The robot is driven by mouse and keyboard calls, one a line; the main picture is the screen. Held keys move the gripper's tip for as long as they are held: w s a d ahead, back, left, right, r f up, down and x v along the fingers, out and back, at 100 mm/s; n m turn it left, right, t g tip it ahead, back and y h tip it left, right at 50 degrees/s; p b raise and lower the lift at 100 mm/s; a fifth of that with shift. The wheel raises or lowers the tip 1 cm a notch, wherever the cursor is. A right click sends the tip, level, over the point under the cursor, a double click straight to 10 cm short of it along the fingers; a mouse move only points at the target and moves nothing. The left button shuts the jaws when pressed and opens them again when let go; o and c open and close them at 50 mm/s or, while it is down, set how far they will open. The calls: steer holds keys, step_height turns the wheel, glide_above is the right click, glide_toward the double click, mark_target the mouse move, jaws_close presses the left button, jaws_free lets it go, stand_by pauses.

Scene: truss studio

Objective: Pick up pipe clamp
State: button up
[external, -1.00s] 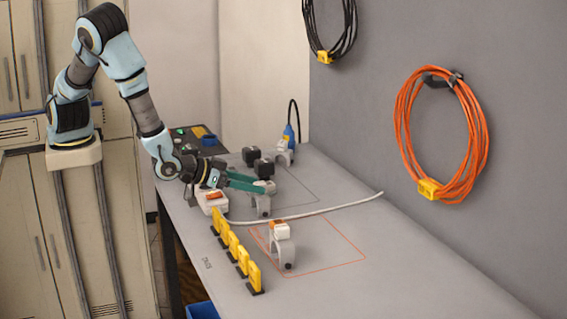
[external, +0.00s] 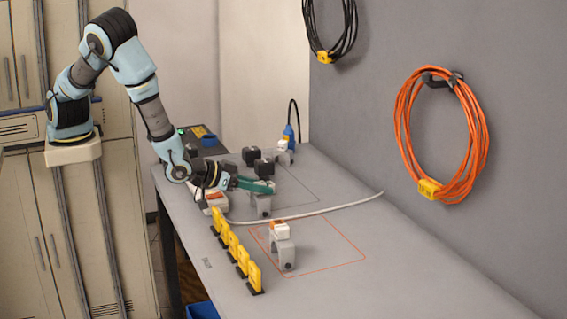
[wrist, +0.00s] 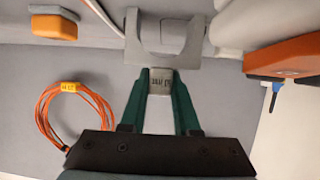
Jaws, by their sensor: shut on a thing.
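A grey pipe clamp (external: 262,208) stands on the workbench (external: 350,285), near the middle of its far half. My gripper (external: 268,187) reaches it from the left, with its green fingers at the clamp's top. In the wrist view, the fingers (wrist: 160,85) are shut on a small pale block with dark lettering (wrist: 161,79), at the grey clamp body (wrist: 165,42). The fingers hide part of the clamp's top in the external view. Another grey clamp (external: 288,256) with a white and orange top stands nearer, apart from my gripper.
Yellow upright markers (external: 236,250) line the bench's left edge. A white cable (external: 320,211) crosses the bench in front of the held clamp. Black blocks (external: 263,168) stand just behind it. Orange cable (external: 400,140) hangs on the right wall. The bench's front right is clear.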

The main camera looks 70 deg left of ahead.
jaws_close()
